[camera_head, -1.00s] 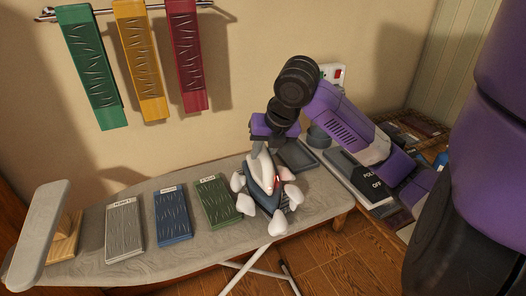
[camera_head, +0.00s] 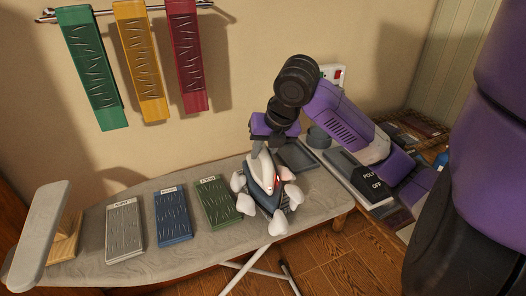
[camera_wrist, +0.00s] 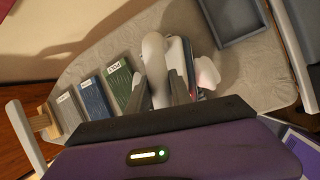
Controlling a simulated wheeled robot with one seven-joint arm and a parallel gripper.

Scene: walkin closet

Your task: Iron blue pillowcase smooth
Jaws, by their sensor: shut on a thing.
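The blue pillowcase (camera_head: 172,215) lies flat on the ironing board (camera_head: 85,245), with wrinkle marks and a white label at its top. It also shows in the wrist view (camera_wrist: 95,101). It lies between a grey piece and a green piece. The iron (camera_head: 262,176), white and dark with a red light, is to the right of the green piece, with white puffs around it. My gripper (camera_wrist: 168,92) is shut on the iron's handle, in from above. The iron's sole is hidden, so I cannot tell whether it touches the board.
A grey cloth (camera_head: 124,230) and a green cloth (camera_head: 216,202) flank the blue one. A dark grey tray (camera_head: 297,156) sits at the board's right end. A small sleeve board (camera_head: 42,232) stands at the left end. Green, yellow and red cloths (camera_head: 187,55) hang on the wall rail.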

